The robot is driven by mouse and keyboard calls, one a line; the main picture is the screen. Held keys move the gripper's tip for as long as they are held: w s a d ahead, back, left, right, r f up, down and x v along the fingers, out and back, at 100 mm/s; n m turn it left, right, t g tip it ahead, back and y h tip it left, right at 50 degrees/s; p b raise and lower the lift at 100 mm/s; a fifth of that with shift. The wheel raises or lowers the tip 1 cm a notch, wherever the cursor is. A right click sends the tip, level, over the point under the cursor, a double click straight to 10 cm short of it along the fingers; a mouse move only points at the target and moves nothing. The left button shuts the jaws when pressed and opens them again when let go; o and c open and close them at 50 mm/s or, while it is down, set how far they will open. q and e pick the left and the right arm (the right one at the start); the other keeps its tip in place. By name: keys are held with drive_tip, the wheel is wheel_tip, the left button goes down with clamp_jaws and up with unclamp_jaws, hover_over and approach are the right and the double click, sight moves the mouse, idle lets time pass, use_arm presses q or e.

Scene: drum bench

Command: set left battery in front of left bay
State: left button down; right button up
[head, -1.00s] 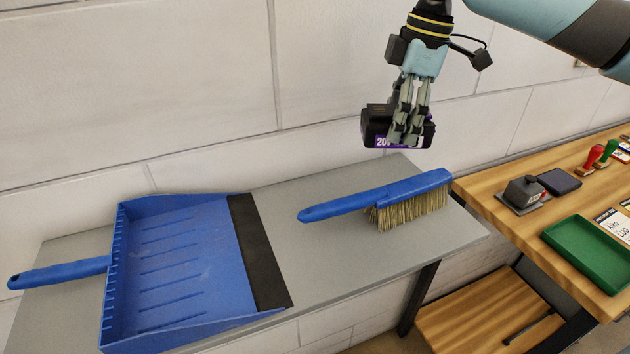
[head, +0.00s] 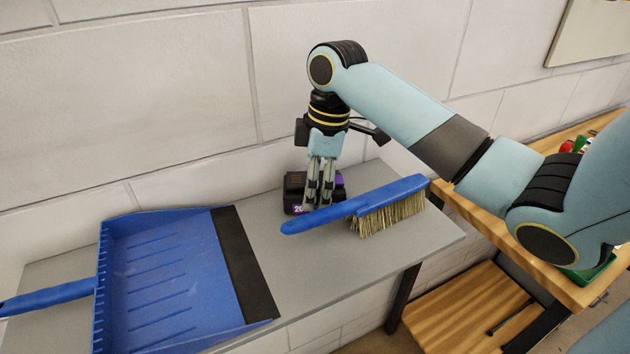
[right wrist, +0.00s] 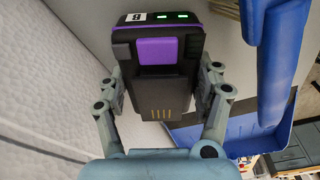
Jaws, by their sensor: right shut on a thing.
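A black battery with purple parts (head: 294,190) is in my right gripper (head: 319,203), at the back of the grey bench, behind the blue brush. The gripper points down and its fingers are closed on both sides of the battery. In the right wrist view the battery (right wrist: 158,62) shows a purple button, a white number tag and two green lights, with a finger on each side. The battery is low at the bench top; I cannot tell whether it touches. No bay is in view. My left gripper is not in view.
A blue brush (head: 375,204) lies just in front of the battery. A blue dustpan (head: 165,270) fills the bench's left part. The grey bench (head: 330,255) is bare in front of the brush. A white wall stands close behind; a wooden table (head: 481,214) is at right.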

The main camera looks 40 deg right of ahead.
drive_tip(key=shift+f, duration=0.15)
drive_tip(key=o, duration=1.6)
